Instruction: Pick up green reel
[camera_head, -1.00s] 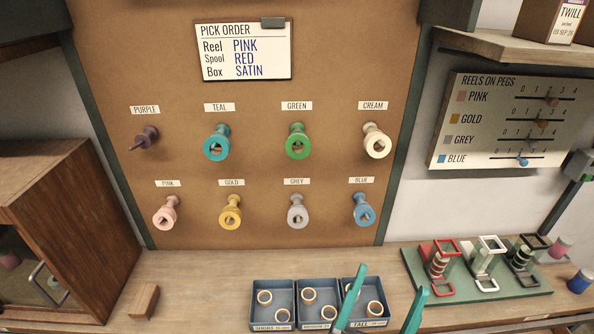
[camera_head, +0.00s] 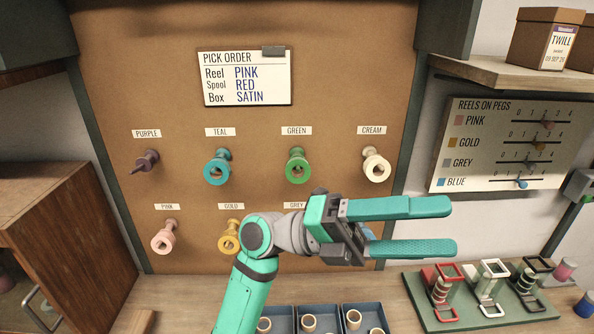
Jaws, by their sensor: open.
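The green reel (camera_head: 298,168) hangs on its peg under the GREEN label (camera_head: 297,131), in the upper row of the brown pegboard. My gripper (camera_head: 452,228) is open and empty, its two teal fingers pointing right. It is below and to the right of the green reel in the picture, apart from it. My gripper and arm hide the grey reel and most of the blue reel in the lower row.
The teal reel (camera_head: 217,168) and cream reel (camera_head: 376,167) hang either side of the green one. The pink reel (camera_head: 164,238) and gold reel (camera_head: 229,238) hang below. A wooden cabinet (camera_head: 75,235) stands left. A shelf (camera_head: 510,68) juts out upper right.

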